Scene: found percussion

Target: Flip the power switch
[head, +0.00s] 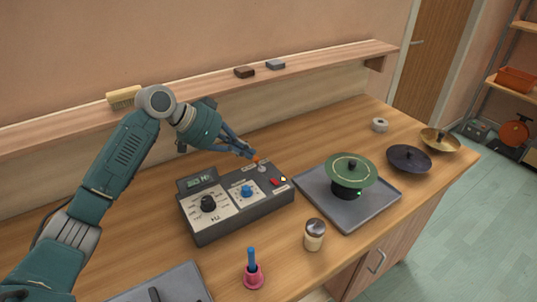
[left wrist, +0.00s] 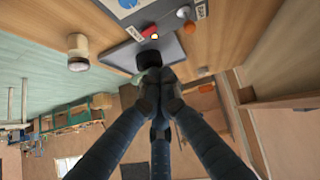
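The dark control box (head: 235,208) stands on the wooden counter, with a small display, a black knob (head: 208,203) and a blue knob (head: 247,191). A red switch (head: 275,181) sits near its right end beside a lit yellowish lamp (head: 283,179). Behind it stands a lever with an orange tip (head: 256,158). In the left wrist view the red switch (left wrist: 134,33) and orange tip (left wrist: 189,27) show near the top. My left gripper (head: 250,154) is over the box's back right, close to the lever. Its fingers meet, apparently empty (left wrist: 158,76). I cannot tell whether they touch the lever.
A grey tray (head: 384,190) right of the box bears a black stand with a green disc (head: 350,169). Dark (head: 409,158) and brass (head: 440,140) cymbals lie right. A shelf (head: 215,85) runs behind.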

